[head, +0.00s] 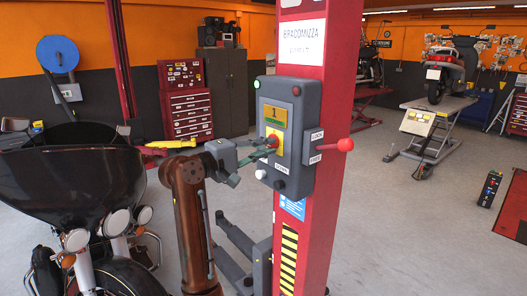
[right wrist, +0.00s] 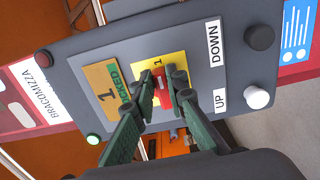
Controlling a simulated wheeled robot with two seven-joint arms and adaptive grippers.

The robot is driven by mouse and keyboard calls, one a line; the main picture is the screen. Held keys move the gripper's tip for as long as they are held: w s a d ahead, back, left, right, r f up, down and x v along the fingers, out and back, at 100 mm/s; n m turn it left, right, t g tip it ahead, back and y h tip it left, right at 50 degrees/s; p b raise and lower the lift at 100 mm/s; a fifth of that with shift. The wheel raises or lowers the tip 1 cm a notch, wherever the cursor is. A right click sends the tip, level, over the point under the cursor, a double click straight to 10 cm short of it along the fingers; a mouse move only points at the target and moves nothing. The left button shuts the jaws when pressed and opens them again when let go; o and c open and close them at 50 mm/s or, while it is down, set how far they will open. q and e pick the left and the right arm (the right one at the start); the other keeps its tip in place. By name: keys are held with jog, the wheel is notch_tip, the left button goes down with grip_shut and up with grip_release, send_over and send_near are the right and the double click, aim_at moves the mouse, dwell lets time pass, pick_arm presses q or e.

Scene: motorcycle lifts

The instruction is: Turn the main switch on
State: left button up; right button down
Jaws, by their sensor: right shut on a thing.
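The main switch (head: 273,141) is a red knob on a yellow plate, on the grey control box (head: 302,130) of a red lift post. In the right wrist view the red knob (right wrist: 158,88) sits between my fingertips, partly hidden by them. My right gripper (head: 268,147) reaches it from the left and is shut on the knob; its green fingers also show in the right wrist view (right wrist: 163,92). My left gripper is not in view.
The box carries a green lamp (right wrist: 93,139), a red lamp (right wrist: 43,57), a white button (right wrist: 257,97) and a black button (right wrist: 258,38). A red-ball lever (head: 345,145) sticks out at right. A motorcycle (head: 75,190) stands at left. Open floor lies right of the post.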

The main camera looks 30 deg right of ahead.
jog(key=shift+f, duration=0.1)
dwell(0.4)
jog(key=c, duration=1.9)
grip_release()
jog(key=shift+c, duration=0.2)
jog(key=s+a, duration=0.1)
jog(key=a, duration=1.1)
